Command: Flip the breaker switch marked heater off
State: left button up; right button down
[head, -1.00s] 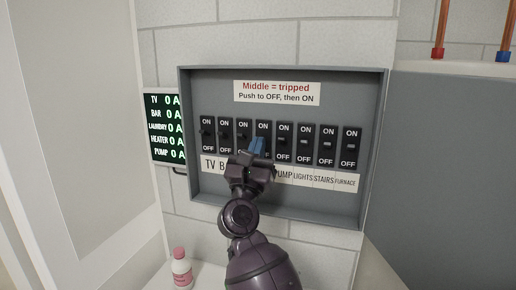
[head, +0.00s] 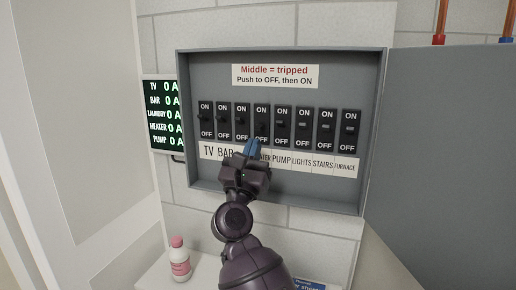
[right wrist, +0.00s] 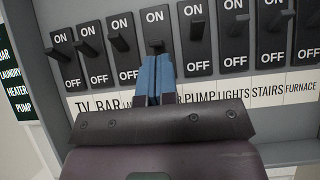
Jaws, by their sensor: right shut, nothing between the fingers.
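The grey breaker panel (head: 330,195) holds a row of black switches marked ON at the top and OFF at the bottom. The heater breaker (head: 261,118) is the fourth from the left. Its lever also shows in the right wrist view (right wrist: 157,46), just above my fingertips; its exact position is hard to tell. My right gripper (head: 254,144) is shut and empty, its blue fingertips at the lower end of this breaker. They hide part of the label strip (head: 312,166) and, in the wrist view, the breaker's OFF mark. Contact cannot be told. My left gripper is out of view.
A display (head: 163,115) left of the panel reads 0 A on every line, including heater. Neighbouring breakers (head: 282,122) stand close on both sides. A grey panel door (head: 450,150) is at the right. A pink-capped bottle (head: 180,262) stands on a white surface below.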

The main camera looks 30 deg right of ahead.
pick_arm(q)
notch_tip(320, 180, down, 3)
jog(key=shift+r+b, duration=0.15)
jog(key=shift+b, duration=0.75)
pick_arm(e)
jog(key=s+a+f, duration=0.3)
jog(key=s+a, duration=0.3)
jog(key=a, duration=0.1)
jog(key=shift+f, duration=0.15)
